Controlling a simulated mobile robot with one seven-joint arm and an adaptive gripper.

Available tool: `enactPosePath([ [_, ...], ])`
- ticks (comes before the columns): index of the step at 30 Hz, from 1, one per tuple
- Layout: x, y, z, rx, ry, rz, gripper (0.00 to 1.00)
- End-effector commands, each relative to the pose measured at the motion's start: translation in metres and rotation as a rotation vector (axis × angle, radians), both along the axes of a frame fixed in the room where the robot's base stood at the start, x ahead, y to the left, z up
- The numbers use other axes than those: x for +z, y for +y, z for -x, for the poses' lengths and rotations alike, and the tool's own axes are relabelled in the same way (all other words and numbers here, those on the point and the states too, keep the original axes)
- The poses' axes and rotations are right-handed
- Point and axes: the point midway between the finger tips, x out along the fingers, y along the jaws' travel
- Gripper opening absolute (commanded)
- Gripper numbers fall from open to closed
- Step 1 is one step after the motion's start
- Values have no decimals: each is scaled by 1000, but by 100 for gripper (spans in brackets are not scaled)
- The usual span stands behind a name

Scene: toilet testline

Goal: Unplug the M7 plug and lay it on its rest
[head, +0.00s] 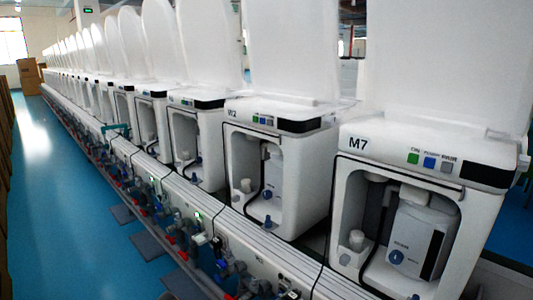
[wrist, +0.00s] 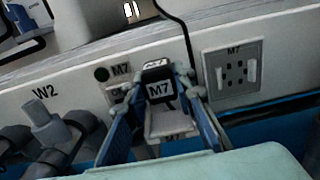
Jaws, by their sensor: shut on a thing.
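The black M7 plug (wrist: 158,88) is between the two blue fingers of my gripper (wrist: 161,98) in the wrist view. My gripper is shut on it. A dark cable rises from near the plug to the top of the picture. The M7 socket plate (wrist: 234,74) is to the right, its dark holes bare and the plug apart from it. A pale, shelf-like piece (wrist: 166,123) shows below the plug; I cannot tell whether they touch. My gripper is not seen in the head view.
The white M7 toilet unit (head: 415,190) stands at the right in the head view, beside the W2 unit (head: 275,165). A rail (head: 260,255) with fittings runs along the row. Grey pipe fittings (wrist: 55,130) stand left of my gripper. The blue aisle floor (head: 45,190) looks clear.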

Motion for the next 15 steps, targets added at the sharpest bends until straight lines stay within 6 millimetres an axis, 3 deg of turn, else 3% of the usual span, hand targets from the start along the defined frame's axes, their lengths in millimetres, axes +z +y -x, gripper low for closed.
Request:
enactPosePath([
  [15,-14,0,0,0,0,0,0],
])
